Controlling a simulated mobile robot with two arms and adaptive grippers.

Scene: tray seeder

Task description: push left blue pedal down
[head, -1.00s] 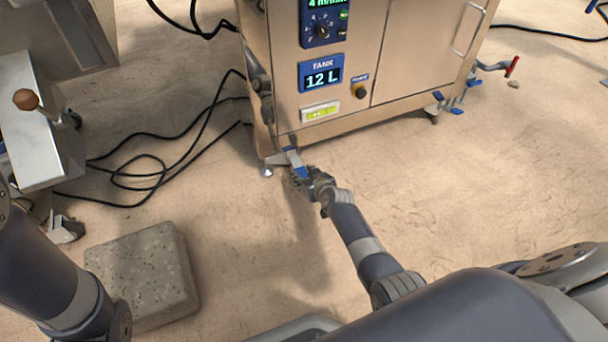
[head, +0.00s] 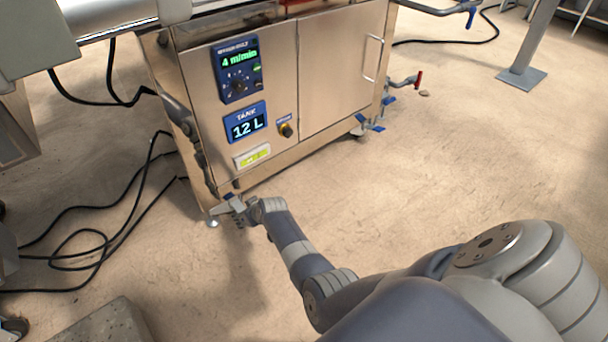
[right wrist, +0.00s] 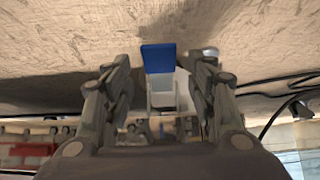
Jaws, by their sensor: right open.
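The left blue pedal (right wrist: 158,58) sits low at the machine's near left corner, by the floor. In the right wrist view it shows between my two fingers, with a pale bracket behind it. In the head view my gripper mostly covers it. My right gripper (head: 236,208) is at the pedal with its fingers open, one on each side; I cannot tell whether they touch it. The fingers also show in the right wrist view (right wrist: 162,66). My left gripper is not in view.
The steel machine cabinet (head: 240,160) stands at the back, with blue panels and other blue pedals (head: 366,124) at its right foot. Black cables (head: 90,240) lie on the floor at left, near a stone block (head: 105,325).

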